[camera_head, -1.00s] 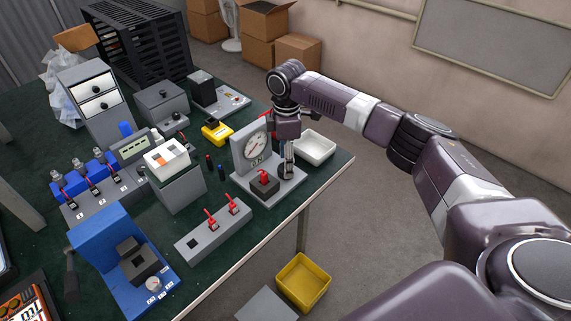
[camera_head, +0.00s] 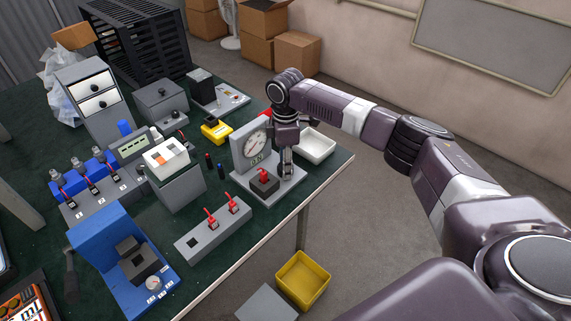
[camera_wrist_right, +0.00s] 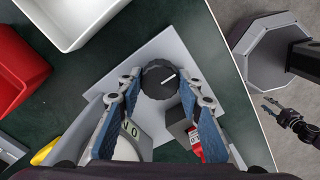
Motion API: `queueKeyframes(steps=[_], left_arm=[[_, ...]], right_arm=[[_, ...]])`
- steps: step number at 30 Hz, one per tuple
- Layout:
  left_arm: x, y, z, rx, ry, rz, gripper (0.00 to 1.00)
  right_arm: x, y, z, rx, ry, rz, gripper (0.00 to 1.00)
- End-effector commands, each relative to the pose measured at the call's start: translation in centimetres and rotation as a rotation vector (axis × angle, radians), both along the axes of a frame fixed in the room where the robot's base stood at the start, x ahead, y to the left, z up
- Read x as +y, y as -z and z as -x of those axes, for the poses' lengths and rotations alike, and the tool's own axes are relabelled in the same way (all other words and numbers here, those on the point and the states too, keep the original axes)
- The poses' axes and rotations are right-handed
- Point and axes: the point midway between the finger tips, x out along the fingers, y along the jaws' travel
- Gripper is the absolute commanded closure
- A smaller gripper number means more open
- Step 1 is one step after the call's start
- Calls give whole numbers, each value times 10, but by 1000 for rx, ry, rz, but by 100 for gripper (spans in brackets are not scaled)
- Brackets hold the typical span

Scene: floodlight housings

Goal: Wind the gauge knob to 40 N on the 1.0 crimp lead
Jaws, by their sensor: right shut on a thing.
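The pull gauge (camera_head: 254,143) stands upright on a grey base plate at the table's right edge. It has a round white dial with a red needle; the marking below the dial is too small to read surely. The black gauge knob (camera_wrist_right: 159,82) has a white line pointing to the upper right in the wrist view. My right gripper (camera_wrist_right: 160,88) is shut on the knob, one finger on each side. A red crimp lead (camera_head: 263,174) sits in the dark block beside it. What seems to be my left gripper (camera_wrist_right: 277,109) shows small over the floor, its jaws unclear.
Two red leads (camera_head: 222,211) stand in a grey holder in front of the gauge. A white tray (camera_head: 317,147) and a red bin (camera_wrist_right: 17,73) are close to the gauge. A yellow bin (camera_head: 302,280) is below the table edge.

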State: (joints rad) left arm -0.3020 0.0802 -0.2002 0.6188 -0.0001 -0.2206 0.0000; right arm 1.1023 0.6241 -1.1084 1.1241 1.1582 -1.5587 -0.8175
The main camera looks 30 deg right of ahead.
Motion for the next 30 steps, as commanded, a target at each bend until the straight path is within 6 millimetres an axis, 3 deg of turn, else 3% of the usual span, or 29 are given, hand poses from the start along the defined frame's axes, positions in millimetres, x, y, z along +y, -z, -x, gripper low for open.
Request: queueKeyframes(steps=[11, 30], left_arm=[[0, -28, 0, 0, 0, 0, 64], [0, -103, -3, -4, 0, 0, 64]], right_arm=[[1, -5, 1, 5, 125, -2, 91], [2, -5, 1, 4, 700, -2, 91]])
